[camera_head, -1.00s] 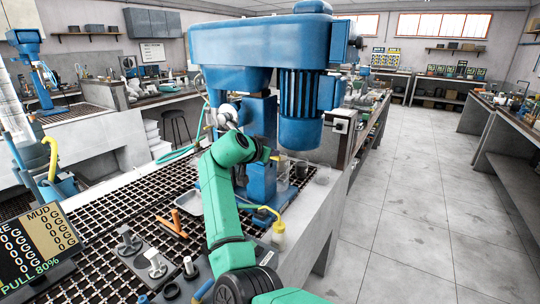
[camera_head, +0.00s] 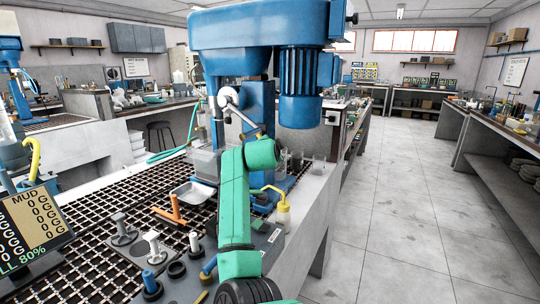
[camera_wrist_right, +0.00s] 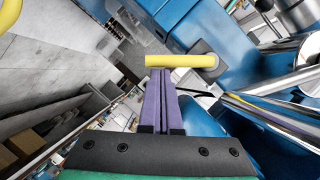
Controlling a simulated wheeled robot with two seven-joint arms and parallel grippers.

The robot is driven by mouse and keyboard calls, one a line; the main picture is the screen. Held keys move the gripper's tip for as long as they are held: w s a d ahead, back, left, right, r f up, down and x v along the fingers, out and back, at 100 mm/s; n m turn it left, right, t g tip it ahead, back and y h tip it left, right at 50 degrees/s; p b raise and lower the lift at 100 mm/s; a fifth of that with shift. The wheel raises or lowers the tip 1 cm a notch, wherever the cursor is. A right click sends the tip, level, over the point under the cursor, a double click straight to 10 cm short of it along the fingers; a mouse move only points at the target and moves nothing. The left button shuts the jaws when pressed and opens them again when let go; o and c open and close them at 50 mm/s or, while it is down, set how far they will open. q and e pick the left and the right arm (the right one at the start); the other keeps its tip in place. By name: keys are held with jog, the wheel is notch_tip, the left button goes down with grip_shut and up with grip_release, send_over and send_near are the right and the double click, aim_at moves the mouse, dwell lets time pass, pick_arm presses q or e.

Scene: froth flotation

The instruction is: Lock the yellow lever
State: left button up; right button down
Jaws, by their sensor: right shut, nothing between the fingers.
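The yellow lever (camera_wrist_right: 182,62) is a short round bar fixed to the blue flotation machine; it shows across the upper middle of the right wrist view. My right gripper (camera_wrist_right: 158,74) is shut and empty, its purple fingers pressed together. The fingertips are just below the lever's left part in that picture; I cannot tell if they touch it. In the head view the blue machine (camera_head: 258,45) stands behind my green right arm, which hides the right gripper and the lever. My left gripper is not in view.
A yellow-capped wash bottle (camera_head: 283,216) stands beside my arm on the bench. An orange-handled tool (camera_head: 172,212), a metal tray (camera_head: 193,193) and a dark holder with small parts lie on the grating (camera_head: 95,205). The floor aisle (camera_head: 395,200) to the right is clear.

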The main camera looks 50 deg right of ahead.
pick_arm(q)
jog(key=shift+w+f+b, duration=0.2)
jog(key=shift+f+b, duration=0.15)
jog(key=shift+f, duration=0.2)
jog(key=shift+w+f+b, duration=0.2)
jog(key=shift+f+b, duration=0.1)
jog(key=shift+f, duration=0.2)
pick_arm(e)
jog(key=shift+w+a+f+m+t, duration=0.15)
jog(key=shift+w+f+m, duration=0.15)
jog(key=shift+f, duration=0.25)
jog(key=shift+w+f+m+t, duration=0.2)
jog(key=shift+w+f, duration=0.15)
jog(key=shift+f, duration=0.15)
jog(key=shift+w+f, duration=0.15)
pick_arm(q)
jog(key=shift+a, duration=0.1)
